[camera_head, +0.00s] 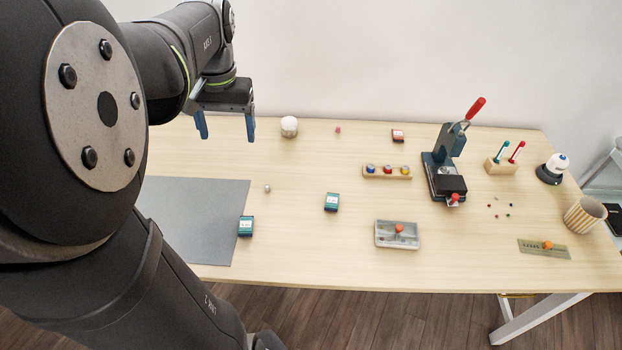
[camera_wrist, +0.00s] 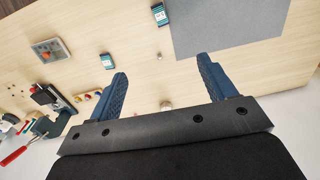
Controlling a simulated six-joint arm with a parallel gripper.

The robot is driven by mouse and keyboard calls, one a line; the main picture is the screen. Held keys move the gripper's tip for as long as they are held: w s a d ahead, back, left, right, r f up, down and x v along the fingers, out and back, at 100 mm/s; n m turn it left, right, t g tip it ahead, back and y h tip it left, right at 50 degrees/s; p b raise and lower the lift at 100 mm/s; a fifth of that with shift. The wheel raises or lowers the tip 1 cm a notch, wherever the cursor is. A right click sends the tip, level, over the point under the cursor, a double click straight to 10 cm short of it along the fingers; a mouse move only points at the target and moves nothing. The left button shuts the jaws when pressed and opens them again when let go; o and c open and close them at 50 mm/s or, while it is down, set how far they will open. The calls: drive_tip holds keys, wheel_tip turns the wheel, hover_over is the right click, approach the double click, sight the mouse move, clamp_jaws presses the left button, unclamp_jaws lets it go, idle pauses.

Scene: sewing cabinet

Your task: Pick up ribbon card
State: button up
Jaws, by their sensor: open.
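I cannot tell for sure which item is the ribbon card. Small labelled items lie on the table: a teal one (camera_head: 246,226) at the grey mat's right edge, another teal one (camera_head: 332,202) near the middle, and a red and dark one (camera_head: 397,136) at the back. The teal ones also show in the wrist view, at the mat's edge (camera_wrist: 159,14) and left of it (camera_wrist: 107,61). My gripper (camera_head: 226,136) is open and empty above the back left of the table. In the wrist view, its fingers (camera_wrist: 163,72) point toward the table, apart from these items.
A white ball-like item (camera_head: 289,126) stands right of my gripper. The grey mat (camera_head: 195,210) looks bare.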

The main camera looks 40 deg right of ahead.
drive_tip(key=shift+c, duration=1.3)
drive_tip(key=m, duration=0.1)
hover_over(332, 197)
wheel_tip(332, 197, down, 27)
drive_tip(key=shift+s+r, duration=0.1)
drive_tip(key=shift+f, duration=3.1)
drive_tip(key=c, duration=1.1)
